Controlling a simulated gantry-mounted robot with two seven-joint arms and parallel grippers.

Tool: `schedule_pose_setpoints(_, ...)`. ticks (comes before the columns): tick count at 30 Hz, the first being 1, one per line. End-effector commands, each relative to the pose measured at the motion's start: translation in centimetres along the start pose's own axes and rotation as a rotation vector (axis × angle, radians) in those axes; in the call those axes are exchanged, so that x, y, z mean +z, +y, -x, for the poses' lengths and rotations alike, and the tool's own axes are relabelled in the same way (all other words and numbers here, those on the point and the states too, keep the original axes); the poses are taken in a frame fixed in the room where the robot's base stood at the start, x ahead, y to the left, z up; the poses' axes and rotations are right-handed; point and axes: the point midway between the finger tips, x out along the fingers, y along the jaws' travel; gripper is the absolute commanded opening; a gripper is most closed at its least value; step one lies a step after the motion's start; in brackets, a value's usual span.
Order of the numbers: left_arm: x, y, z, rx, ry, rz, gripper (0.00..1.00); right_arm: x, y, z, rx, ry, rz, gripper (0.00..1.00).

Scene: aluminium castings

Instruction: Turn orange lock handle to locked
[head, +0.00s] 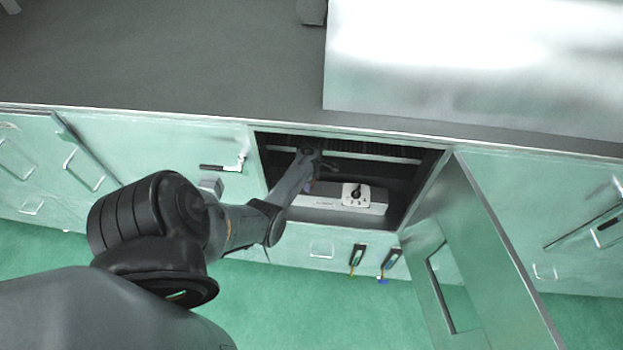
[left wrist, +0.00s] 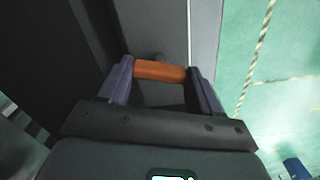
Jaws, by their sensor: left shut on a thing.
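The orange lock handle (left wrist: 160,72) shows in the left wrist view as a short bar lying crosswise between the fingers. My left gripper (left wrist: 159,68) is shut on it, with one dark finger at each end of the bar. In the head view my left arm reaches into the open cabinet bay, and the gripper (head: 309,182) is small and partly hidden there. The handle cannot be made out clearly in the head view. What the handle is mounted on is mostly hidden behind the gripper. My right gripper is in neither view.
A white box with a black knob (head: 357,195) sits in the bay, right of my gripper. An open cabinet door (head: 478,255) stands out on the right. Two dark tagged items (head: 357,256) hang below the bay. A dark countertop (head: 180,60) runs above.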

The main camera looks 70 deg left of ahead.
Motion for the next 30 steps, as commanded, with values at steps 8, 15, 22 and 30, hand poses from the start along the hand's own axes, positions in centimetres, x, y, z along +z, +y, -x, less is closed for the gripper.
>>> schedule_pose_setpoints(8, 0.0, 0.0, 0.2, -0.001, -0.001, -0.264, 0.33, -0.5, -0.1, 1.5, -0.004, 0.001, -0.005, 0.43)
schedule_pose_setpoints(15, 0.0, 0.0, 0.2, 0.0, 0.0, -0.493, 0.33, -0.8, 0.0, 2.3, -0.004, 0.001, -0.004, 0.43)
schedule_pose_setpoints(22, -0.1, 0.0, 0.2, 0.0, 0.0, -0.712, 0.33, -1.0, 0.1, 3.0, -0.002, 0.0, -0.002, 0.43)
schedule_pose_setpoints(30, -0.1, 0.0, 0.1, 0.001, 0.001, -0.956, 0.33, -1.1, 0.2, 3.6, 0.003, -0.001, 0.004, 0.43)
